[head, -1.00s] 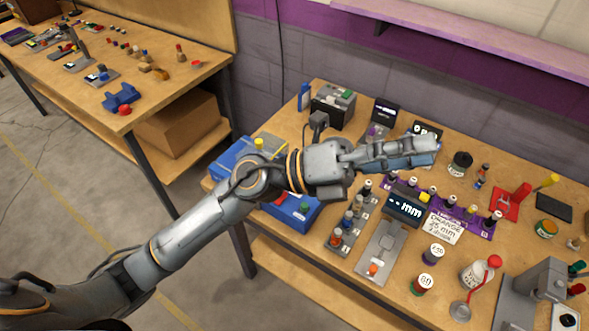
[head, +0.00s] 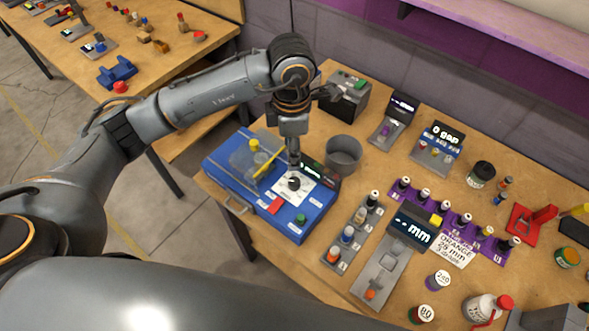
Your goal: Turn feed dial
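The blue machine box (head: 228,183) stands at the table's left front. Its feed dial (head: 294,183) appears as a dark round knob on a white marked plate. My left gripper (head: 294,166) points down right above the dial, its tip at or very near the knob; I cannot tell whether it touches. The fingers show narrow, so whether they are open or shut is unclear. My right gripper is out of view.
On the box are a yellow-knobbed clear cover (head: 254,146), a red button (head: 275,205) and a green button (head: 300,219). A grey cup (head: 343,154) stands just behind. A rack of bottles (head: 347,238) and a "-- mm" gauge (head: 411,231) stand to the right.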

